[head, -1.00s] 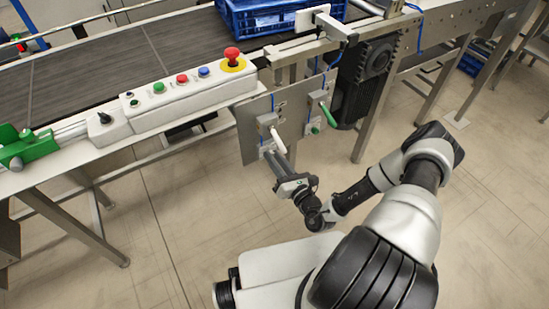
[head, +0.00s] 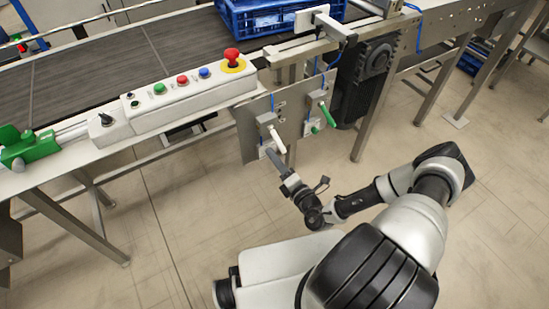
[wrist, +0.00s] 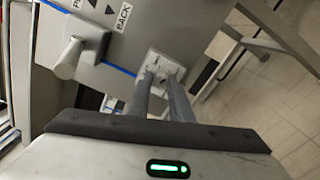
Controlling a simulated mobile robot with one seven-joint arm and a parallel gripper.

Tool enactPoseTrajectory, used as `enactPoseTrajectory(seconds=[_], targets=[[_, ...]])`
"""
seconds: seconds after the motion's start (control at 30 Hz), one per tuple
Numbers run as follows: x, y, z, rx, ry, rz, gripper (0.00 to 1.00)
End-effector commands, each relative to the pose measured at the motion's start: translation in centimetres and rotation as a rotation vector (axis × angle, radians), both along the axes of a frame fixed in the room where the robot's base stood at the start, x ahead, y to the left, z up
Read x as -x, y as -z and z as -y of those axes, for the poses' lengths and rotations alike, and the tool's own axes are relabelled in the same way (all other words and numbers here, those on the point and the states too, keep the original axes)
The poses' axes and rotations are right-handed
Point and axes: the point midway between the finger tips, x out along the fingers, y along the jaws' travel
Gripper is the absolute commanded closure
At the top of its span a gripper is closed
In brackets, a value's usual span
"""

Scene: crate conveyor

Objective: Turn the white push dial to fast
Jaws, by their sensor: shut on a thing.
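The white push dial sits on a small white square plate low on the grey metal panel. In the wrist view the dial (wrist: 157,74) is mostly hidden between my fingertips. My gripper (wrist: 158,80) is shut on it, with both fingers reaching onto the white plate (wrist: 152,61). In the head view my gripper (head: 269,153) meets the panel just below the white lever (head: 278,140). The dial's pointer and its speed marks are too small and too covered to read.
The white lever (wrist: 68,60) with PU... and BACK lettering stands out left of my fingers. A button console (head: 187,92) and blue crate (head: 240,20) are above. The floor in front is free.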

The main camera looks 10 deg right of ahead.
Motion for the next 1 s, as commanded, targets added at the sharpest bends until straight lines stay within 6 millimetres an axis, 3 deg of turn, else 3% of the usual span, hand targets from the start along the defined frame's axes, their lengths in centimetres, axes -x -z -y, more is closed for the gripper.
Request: enactPoseTrajectory(seconds=[0.73,0.77,0.87,1.0], targets=[[0.09,0.10,0.01,-0.091,0.000,-0.032,1.00],[0.09,0.10,0.01,-0.091,0.000,-0.032,0.79],[0.08,0.09,0.01,-0.091,0.000,-0.032,0.62],[0.05,0.06,0.00,-0.090,0.000,-0.030,0.62]])
